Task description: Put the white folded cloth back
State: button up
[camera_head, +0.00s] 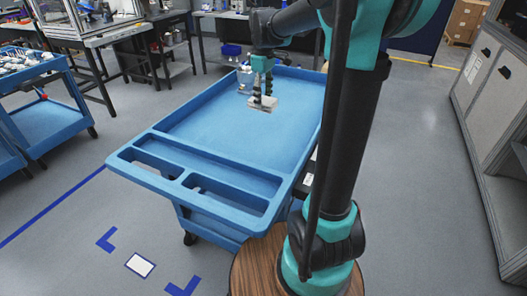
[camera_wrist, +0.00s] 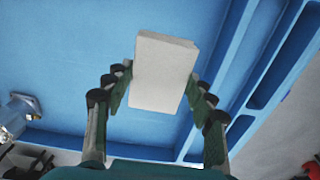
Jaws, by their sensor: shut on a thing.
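The white folded cloth (camera_wrist: 162,72) is a pale rectangular block between the fingers of my gripper (camera_wrist: 160,92) in the wrist view. Both fingers press on its long sides. In the head view my gripper (camera_head: 263,92) points down over the far part of the blue cart top, and the cloth (camera_head: 259,104) shows at its fingertips. I cannot tell whether the cloth touches the cart surface or hangs just above it.
Most of the tray is clear. Another blue cart (camera_head: 45,115) stands at left, grey cabinets (camera_head: 490,95) at right.

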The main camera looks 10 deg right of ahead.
jog(key=shift+s+f, duration=0.15)
jog(key=shift+f, duration=0.1)
notch_tip(320, 180, down, 19)
jog(key=shift+f, duration=0.2)
dwell(0.3)
jog(key=o, duration=1.1)
jog(key=shift+f, duration=0.1)
notch_tip(320, 180, up, 12)
jog(key=shift+r, duration=0.15)
